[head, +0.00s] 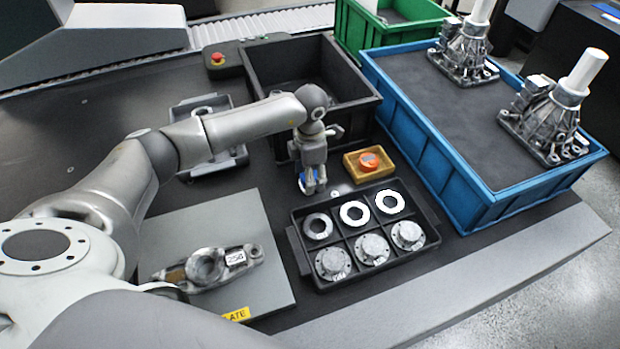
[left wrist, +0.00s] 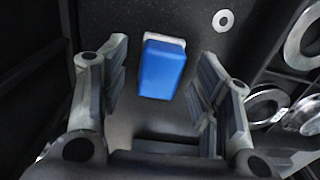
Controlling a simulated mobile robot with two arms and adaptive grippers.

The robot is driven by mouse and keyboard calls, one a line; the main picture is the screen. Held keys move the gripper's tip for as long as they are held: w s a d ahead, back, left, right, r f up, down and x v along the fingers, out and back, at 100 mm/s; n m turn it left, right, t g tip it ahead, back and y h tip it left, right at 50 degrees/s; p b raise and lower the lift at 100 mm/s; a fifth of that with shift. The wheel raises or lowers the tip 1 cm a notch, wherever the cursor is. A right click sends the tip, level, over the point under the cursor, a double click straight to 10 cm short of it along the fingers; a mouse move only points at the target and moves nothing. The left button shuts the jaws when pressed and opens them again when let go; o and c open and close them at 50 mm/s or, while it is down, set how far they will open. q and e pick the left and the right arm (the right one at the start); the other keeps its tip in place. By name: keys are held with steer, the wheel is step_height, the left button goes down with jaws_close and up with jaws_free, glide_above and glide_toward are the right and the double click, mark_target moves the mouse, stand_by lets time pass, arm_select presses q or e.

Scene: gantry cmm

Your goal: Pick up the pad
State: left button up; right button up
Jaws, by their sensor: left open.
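The pad (left wrist: 163,68) is a blue block with a pale strip along its far edge, lying on the dark table in the left wrist view. In the head view only a bit of blue (head: 303,181) shows, mostly hidden behind my left gripper (head: 311,190). My left gripper points down over the pad. In the left wrist view its open fingers (left wrist: 160,95) stand to the left and right of the pad, with a gap on both sides. Nothing is held. My right gripper is not in view.
A black tray (head: 292,238) with rings and flanged discs stands close to the right of my gripper. A small wooden box (head: 349,168) with an orange item is also right. A dark bin (head: 372,105) is behind, and a grey plate (head: 272,222) with a metal part is at front left.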

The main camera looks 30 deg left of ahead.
arm_select(q)
steer(key=shift+f, duration=0.35)
steer(key=shift+c, duration=0.6)
steer(key=c, duration=1)
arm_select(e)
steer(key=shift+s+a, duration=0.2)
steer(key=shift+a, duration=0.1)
arm_select(q)
steer(key=shift+r, duration=0.15)
steer(key=shift+r, duration=0.25)
step_height(320, 180, up, 2)
steer(key=shift+w+r+b, duration=0.1)
steer(key=shift+b, duration=0.3)
steer(key=s+d+r, duration=0.2)
steer(key=s+r, duration=0.1)
steer(key=s, duration=0.1)
steer(key=s+d+r, duration=0.3)
steer(key=s, duration=0.1)
steer(key=s+d+r+b, duration=0.1)
steer(key=s+d+r, duration=0.1)
steer(key=s+r, duration=0.2)
steer(key=shift+d, duration=0.35)
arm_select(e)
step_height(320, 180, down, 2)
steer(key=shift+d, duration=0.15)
